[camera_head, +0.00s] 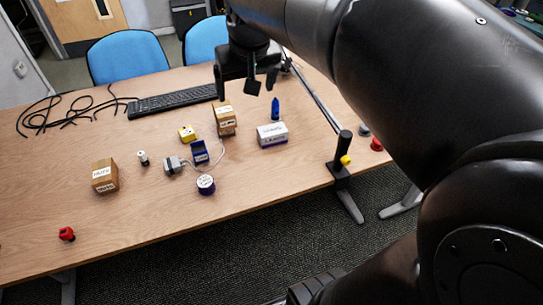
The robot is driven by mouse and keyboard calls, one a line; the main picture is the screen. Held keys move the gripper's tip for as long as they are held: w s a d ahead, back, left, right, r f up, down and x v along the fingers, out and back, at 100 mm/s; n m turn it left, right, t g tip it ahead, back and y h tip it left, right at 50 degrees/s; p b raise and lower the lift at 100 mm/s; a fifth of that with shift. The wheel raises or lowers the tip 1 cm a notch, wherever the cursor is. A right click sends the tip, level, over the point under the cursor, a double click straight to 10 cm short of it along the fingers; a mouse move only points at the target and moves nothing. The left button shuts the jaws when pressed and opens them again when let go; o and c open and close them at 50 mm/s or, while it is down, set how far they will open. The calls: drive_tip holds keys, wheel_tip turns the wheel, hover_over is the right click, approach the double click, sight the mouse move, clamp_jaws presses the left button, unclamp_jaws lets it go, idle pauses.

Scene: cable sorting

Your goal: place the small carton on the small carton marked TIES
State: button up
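One small brown carton (105,176) with white labels sits on the left part of the table. Another small brown carton (225,119), also with white labels, stands near the middle. A white and purple carton (272,135) lies to its right. The lettering is too small to read surely, so I cannot tell which carton is marked TIES. My gripper (247,88) hangs above the far part of the table, over the area behind the middle brown carton. Its dark fingers point down and look spread, with no carton between them.
A yellow block (187,133), a blue device (200,152), a grey adapter with a cable (173,165) and a purple-white roll (205,184) crowd the middle. A blue bottle (276,108) stands behind the white carton. A keyboard (172,101) lies behind. The table's front left is mostly clear.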

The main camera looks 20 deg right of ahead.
drive_tip(key=s+f, duration=0.3)
drive_tip(key=s, duration=0.5)
drive_tip(key=s+f+t, duration=0.1)
drive_tip(key=s+f, duration=0.3)
drive_tip(key=s, duration=0.4)
drive_tip(key=shift+s+f+t, duration=0.15)
drive_tip(key=shift+t, duration=0.15)
